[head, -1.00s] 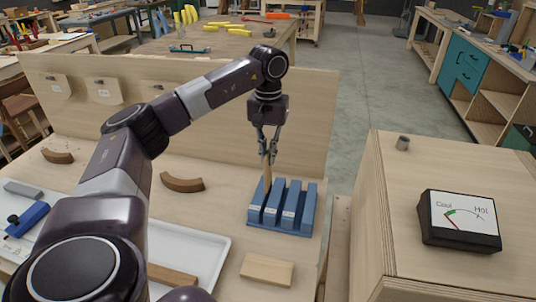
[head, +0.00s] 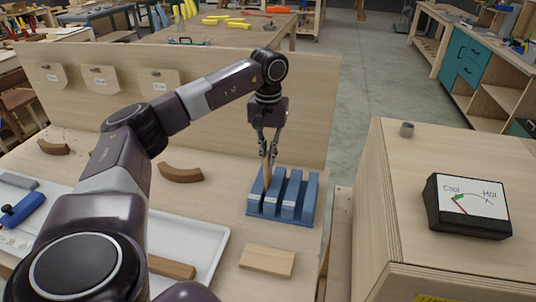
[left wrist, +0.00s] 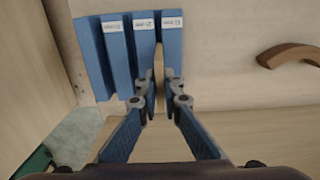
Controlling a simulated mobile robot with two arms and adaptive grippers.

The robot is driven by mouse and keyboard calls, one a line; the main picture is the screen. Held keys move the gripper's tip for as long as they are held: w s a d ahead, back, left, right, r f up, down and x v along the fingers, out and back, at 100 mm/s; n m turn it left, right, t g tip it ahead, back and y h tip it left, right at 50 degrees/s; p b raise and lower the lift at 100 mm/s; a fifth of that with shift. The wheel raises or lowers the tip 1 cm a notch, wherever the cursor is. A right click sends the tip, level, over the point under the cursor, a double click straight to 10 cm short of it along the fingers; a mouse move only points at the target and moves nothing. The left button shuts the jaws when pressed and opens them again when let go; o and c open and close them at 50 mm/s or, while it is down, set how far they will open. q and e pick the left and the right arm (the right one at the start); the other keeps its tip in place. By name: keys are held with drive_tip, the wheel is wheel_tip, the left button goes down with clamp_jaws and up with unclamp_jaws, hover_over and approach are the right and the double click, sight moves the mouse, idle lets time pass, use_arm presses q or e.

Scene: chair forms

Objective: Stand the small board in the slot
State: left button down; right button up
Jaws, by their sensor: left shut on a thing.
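The small board (head: 267,172) is a thin wooden piece held upright in my left gripper (head: 269,155). The gripper points down over the blue slotted rack (head: 285,218) and is shut on the board. In the head view the board's lower part goes down at the rack's leftmost slot. In the left wrist view the board (left wrist: 159,72) lines up with the gap between two blue walls of the rack (left wrist: 92,50), between the fingertips (left wrist: 160,100). Its bottom end is hidden, so I cannot tell how deep it sits. My right gripper is not in view.
A flat wooden block (head: 267,260) lies in front of the rack. A curved brown piece (head: 181,172) lies to its left. A white tray (head: 205,240) is at the lower left. An upright wooden panel (head: 310,110) stands behind. A meter (head: 467,206) sits on the box at right.

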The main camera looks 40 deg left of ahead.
use_arm(q)
drive_tip(key=shift+f+b, duration=0.6)
drive_tip(key=shift+f, duration=0.9)
idle(0.4)
drive_tip(key=c, duration=2)
unclamp_jaws()
drive_tip(key=shift+r, duration=0.15)
wheel_tip(320, 180, up, 12)
drive_tip(key=shift+f, duration=0.1)
